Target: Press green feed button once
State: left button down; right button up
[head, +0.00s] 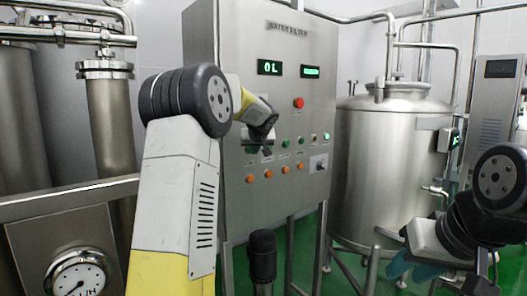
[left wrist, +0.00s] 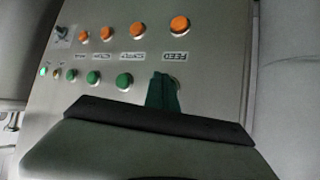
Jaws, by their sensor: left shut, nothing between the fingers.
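The grey control cabinet (head: 230,215) carries a row of orange buttons (head: 268,174) below a row of green buttons (head: 285,142). In the left wrist view the panel appears upside down, and the FEED label (left wrist: 167,57) lies beside the end orange button (left wrist: 180,25). The green feed button cannot be made out; my left gripper covers its place. My left gripper (head: 266,146) is shut and empty in front of the panel's left column. Its dark green fingers (left wrist: 162,93) show close to the panel; contact cannot be told. My right gripper (head: 410,266) is low at the right, its opening unclear.
A red button (head: 299,103) and two green displays (head: 270,67) sit higher on the cabinet. Other green buttons (left wrist: 124,81) are close beside my fingers. A steel tank (head: 390,165) stands right of the cabinet, and a gauge (head: 78,276) is at lower left.

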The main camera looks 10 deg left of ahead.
pick_arm(q)
jog(key=shift+w+a, duration=0.25)
jog(key=shift+a, duration=0.1)
dwell(0.6)
jog(key=shift+d, duration=0.1)
jog(key=shift+s+d, duration=0.5)
jog(key=shift+d, duration=0.05)
jog(key=shift+d, duration=0.1)
jog(key=s+d, duration=0.1)
jog(key=d, duration=0.1)
jog(key=s+d, duration=0.1)
jog(key=s, duration=0.1)
jog(key=shift+d, duration=0.4)
dwell(0.6)
